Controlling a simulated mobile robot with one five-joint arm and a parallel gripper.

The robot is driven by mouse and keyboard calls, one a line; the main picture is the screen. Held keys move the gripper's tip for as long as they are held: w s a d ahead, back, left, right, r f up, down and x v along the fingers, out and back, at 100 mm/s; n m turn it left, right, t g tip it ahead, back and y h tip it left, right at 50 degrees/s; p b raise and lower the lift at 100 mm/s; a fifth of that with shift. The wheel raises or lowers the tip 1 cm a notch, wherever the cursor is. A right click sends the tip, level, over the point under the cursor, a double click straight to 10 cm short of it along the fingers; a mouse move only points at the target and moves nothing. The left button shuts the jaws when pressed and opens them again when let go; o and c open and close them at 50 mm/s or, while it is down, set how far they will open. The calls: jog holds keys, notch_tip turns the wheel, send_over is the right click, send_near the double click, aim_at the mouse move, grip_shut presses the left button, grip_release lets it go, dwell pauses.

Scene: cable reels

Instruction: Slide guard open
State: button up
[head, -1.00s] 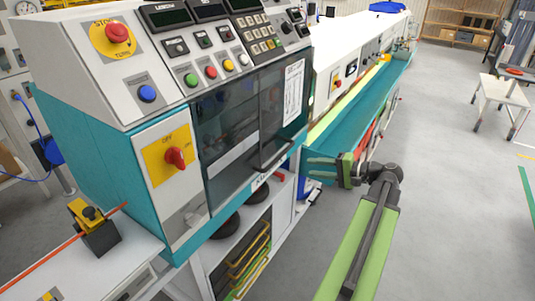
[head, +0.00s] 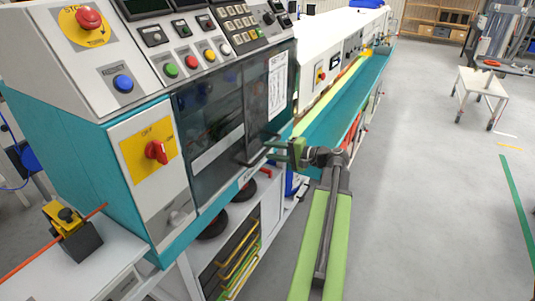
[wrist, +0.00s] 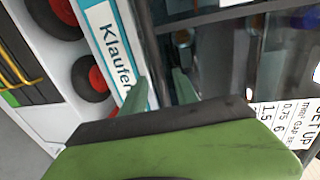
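The guard is a dark tinted see-through panel (head: 258,105) on the front of the teal and white machine, with a white printed sheet on its right part. A dark handle bar (head: 254,157) runs along its lower right edge. My gripper (head: 272,152) is at the right end of this handle in the head view. In the wrist view the two green fingers (wrist: 160,88) are apart, with a dark bar (wrist: 148,45) running between them. Contact with the bar cannot be made out. The guard covers the front opening.
A red rotary switch (head: 157,152) on a yellow plate is left of the guard. Under it, a shelf holds dark reels (head: 212,226). A long teal trough (head: 345,100) extends behind my arm. The floor at right is clear up to a small white table (head: 482,88).

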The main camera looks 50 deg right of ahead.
jog(key=shift+x, duration=1.2)
jog(key=shift+c, duration=0.4)
grip_shut()
